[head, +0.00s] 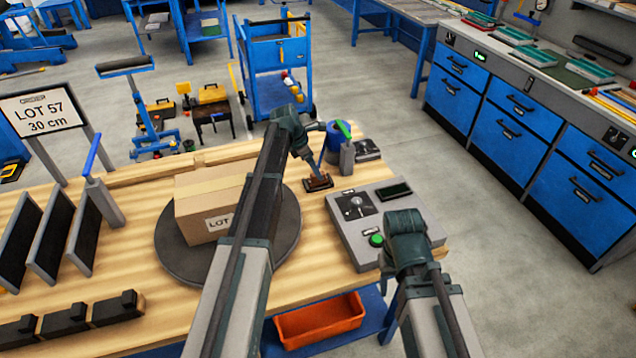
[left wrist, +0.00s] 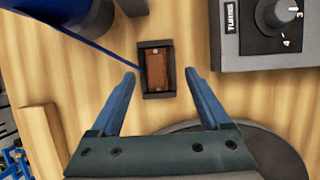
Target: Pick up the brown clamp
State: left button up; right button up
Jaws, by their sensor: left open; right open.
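The brown clamp (left wrist: 161,74) lies in a small dark open tray (left wrist: 143,81) on the wooden bench. In the head view the clamp (head: 318,181) is partly covered by my left gripper (head: 315,165). That gripper reaches down over the tray from above. In the left wrist view its two blue fingers (left wrist: 160,75) are spread open, one on each side of the tray, with nothing held between them. I cannot tell the exact height of the fingertips above the bench. My right arm is at the lower right, past the control box; its gripper fingers are hidden.
A cardboard box (head: 198,225) sits on a round dark turntable (head: 283,237) left of the tray. A grey control box (head: 375,250) stands to the right. Dark racks (head: 50,240) stand left.

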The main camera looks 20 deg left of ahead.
pick_arm(q)
jog(key=b+x, duration=0.2)
jog(key=x, duration=0.1)
jog(key=b+x, duration=0.1)
jog(key=b, duration=0.1)
jog(key=shift+w+a+f, duration=0.2)
jog(key=shift+a+f, duration=0.1)
jog(key=shift+f, duration=0.05)
jog(key=shift+w+d+f, duration=0.1)
jog(key=shift+d+f, duration=0.05)
jog(key=shift+f, duration=0.1)
jog(key=shift+r, duration=0.1)
grip_shut()
